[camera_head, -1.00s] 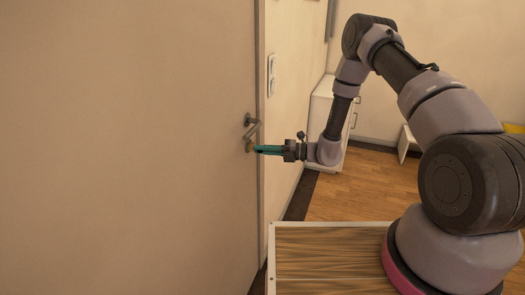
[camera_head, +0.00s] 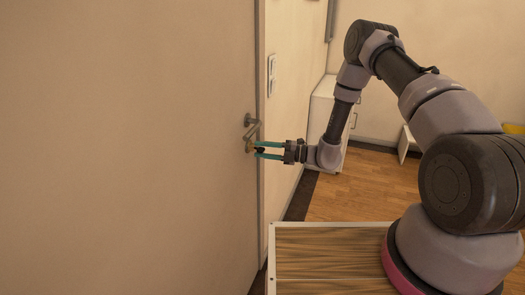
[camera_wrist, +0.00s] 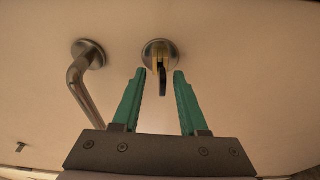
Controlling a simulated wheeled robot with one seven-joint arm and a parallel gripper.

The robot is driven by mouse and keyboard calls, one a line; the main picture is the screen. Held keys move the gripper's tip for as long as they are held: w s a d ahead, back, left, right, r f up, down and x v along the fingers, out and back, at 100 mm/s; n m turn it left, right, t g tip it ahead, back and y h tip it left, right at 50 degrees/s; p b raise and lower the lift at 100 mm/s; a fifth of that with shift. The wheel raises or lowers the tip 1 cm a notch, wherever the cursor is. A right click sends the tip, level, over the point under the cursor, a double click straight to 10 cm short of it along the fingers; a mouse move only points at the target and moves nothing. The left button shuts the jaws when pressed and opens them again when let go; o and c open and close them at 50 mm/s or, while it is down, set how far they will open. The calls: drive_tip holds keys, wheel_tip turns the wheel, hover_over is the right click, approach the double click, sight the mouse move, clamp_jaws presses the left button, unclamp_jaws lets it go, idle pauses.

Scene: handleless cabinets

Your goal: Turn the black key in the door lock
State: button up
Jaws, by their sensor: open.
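The black key (camera_wrist: 162,79) sits in the round brass-and-grey lock (camera_wrist: 158,51) on the door. In the wrist view it points out of the lock, seen nearly edge-on, between my fingertips. My gripper (camera_wrist: 158,80) is open, with a teal finger on each side of the key. A gap shows between the key and each finger. In the head view my gripper (camera_head: 257,150) is level with the lock (camera_head: 250,146), one finger above the other. The key is small and dark there (camera_head: 260,150).
A grey lever handle (camera_head: 252,128) stands just above the lock in the head view; it is left of the lock in the wrist view (camera_wrist: 83,80). The beige door (camera_head: 130,150) fills the left. A white cabinet (camera_head: 322,110) stands behind my arm.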

drive_tip(key=shift+d, duration=0.1)
drive_tip(key=s+d, duration=0.2)
drive_tip(key=d, duration=0.8)
drive_tip(key=s+d+r+n+g+h, duration=0.25)
drive_tip(key=s+r+n+h, duration=0.2)
drive_tip(key=r+n, duration=0.65)
drive_tip(key=s+d+r+n+g+h, duration=0.1)
drive_tip(key=s+r+n+g+h, duration=0.2)
drive_tip(key=s+r+n, duration=0.7)
drive_tip(key=s+d+r+n+t+h, duration=0.4)
drive_tip(key=s+d+r+n+t, duration=0.1)
drive_tip(key=r, duration=0.4)
drive_tip(key=s+d+r+n+t+h, duration=0.4)
drive_tip(key=d+r+n, duration=0.4)
drive_tip(key=r, duration=0.2)
drive_tip(key=shift+s+d+n+t, duration=0.15)
drive_tip(key=shift+s+n+t, duration=0.15)
drive_tip(key=shift+s+t, duration=0.15)
